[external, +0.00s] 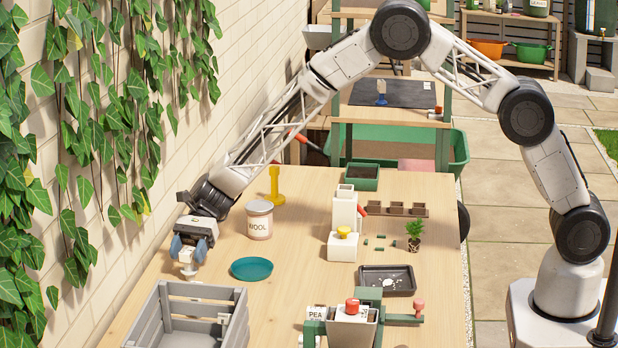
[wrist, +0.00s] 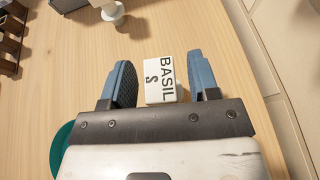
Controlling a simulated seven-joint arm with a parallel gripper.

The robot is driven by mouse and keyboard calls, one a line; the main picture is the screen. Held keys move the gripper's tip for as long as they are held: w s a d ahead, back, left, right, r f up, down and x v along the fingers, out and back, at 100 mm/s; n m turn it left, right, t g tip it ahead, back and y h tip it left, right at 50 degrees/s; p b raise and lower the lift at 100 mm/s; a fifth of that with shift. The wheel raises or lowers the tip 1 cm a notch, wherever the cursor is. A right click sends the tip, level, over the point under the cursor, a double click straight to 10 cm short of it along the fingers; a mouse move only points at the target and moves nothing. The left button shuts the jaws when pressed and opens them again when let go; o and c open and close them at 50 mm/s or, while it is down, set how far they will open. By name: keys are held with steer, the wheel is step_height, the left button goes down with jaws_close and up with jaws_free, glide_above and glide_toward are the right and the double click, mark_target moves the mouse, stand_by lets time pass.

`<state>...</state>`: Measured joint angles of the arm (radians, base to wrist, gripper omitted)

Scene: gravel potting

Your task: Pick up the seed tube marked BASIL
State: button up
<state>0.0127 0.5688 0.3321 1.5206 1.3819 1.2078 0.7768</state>
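The seed tube marked BASIL (wrist: 162,80) shows in the wrist view as a white block with black lettering, between my gripper's two blue fingers. In the external view a white tube (external: 188,266) stands on the wooden table near the wall, below my gripper (external: 189,248). My gripper (wrist: 162,76) is open around the BASIL tube, with a narrow gap visible on each side. The tube's lower part is hidden in the wrist view.
A teal saucer (external: 251,268) and a tin marked WOOL (external: 259,221) stand to the right of my gripper. A grey slatted crate (external: 238,328) is in front. A yellow stand (external: 274,188) is behind. A tube marked PEA (external: 316,312) is further right.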

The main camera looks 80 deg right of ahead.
steer(key=c, duration=0.9)
steer(key=shift+o, duration=0.2)
steer(key=shift+r, duration=0.15)
steer(key=shift+r, duration=1.45)
steer(key=shift+s+d+r, duration=0.1)
steer(key=shift+s+r, duration=0.15)
steer(key=s+d+r, duration=0.1)
steer(key=s+d, duration=0.1)
steer(key=s, duration=1.3)
steer(key=shift+s+d+r, duration=0.15)
